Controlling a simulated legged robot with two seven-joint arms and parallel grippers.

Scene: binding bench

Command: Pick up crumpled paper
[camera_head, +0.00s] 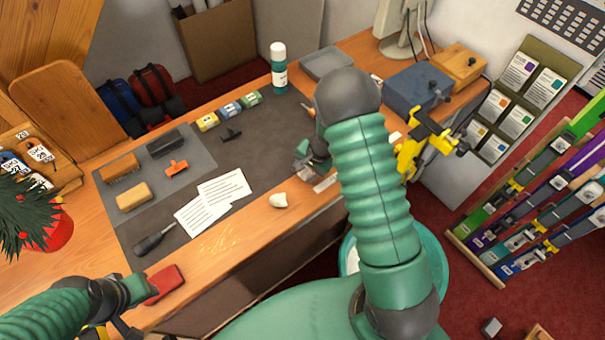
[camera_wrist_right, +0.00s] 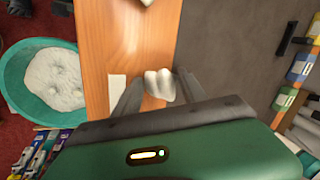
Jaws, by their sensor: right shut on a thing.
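One white crumpled paper (camera_wrist_right: 160,85) is between the fingers of my right gripper (camera_wrist_right: 152,90) in the right wrist view, over the bench's wooden front strip. In the head view my right gripper (camera_head: 312,165) is low over the bench, partly behind my own arm, and its paper cannot be made out. A second crumpled white piece (camera_head: 278,200) lies on the front strip to its left; part of it shows at the top of the right wrist view (camera_wrist_right: 147,3). My left gripper (camera_head: 135,291) is at the lower left beside a red block (camera_head: 165,282); its fingers are unclear.
A teal bin (camera_wrist_right: 14,102) with white contents stands on the floor beside the bench, mostly hidden by my arm in the head view.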

